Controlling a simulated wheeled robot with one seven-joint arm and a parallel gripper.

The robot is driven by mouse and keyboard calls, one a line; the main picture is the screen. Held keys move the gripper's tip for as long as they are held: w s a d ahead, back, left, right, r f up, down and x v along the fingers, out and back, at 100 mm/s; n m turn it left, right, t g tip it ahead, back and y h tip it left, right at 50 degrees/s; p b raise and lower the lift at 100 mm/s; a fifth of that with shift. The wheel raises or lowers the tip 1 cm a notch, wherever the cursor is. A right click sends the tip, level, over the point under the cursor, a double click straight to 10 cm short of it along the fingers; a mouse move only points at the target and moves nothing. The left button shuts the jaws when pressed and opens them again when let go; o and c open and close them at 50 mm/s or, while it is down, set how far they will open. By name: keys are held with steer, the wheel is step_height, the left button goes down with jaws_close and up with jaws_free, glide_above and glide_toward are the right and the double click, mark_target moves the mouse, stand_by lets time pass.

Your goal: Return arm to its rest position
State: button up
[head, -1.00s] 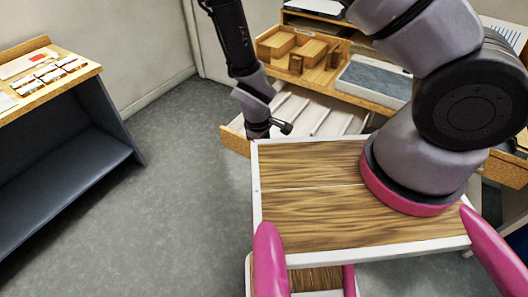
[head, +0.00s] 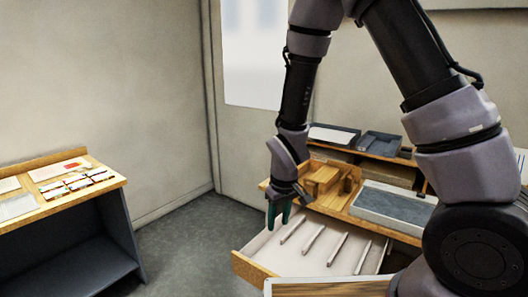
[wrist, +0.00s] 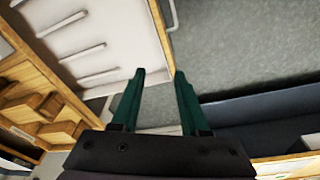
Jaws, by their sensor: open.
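My gripper (head: 279,214) hangs from my arm over the left part of an open drawer (head: 318,246) in the head view. Its green fingers point down and stand apart with nothing between them. In the wrist view my gripper (wrist: 158,76) also shows open and empty. The drawer (wrist: 108,29) lies to its left there and the grey floor (wrist: 238,45) to its right.
The desk (head: 385,226) behind the drawer carries wooden blocks (head: 322,180), a grey-blue tray (head: 393,207) and shelf trays (head: 333,135). A side table (head: 70,196) with papers and small cards stands at the left. Grey floor (head: 185,236) lies clear between them.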

steer(key=w+d+r+m+t+y, duration=0.1)
steer(key=d+r+m, duration=0.1)
steer(key=d+r, duration=0.35)
steer(key=d+r+m, duration=0.2)
steer(key=r, duration=0.7)
steer(key=w+d+r+m+t+y, duration=0.1)
steer(key=d+r, duration=0.2)
steer(key=r, duration=0.5)
steer(key=s+d+r+m+t, duration=0.3)
steer(key=s+d+r+m, duration=0.2)
steer(key=s+d+r, duration=0.5)
step_height(320, 180, up, 3)
steer(key=shift+s+r+h, duration=0.15)
steer(key=shift+s+h, duration=0.1)
steer(key=shift+h, duration=0.15)
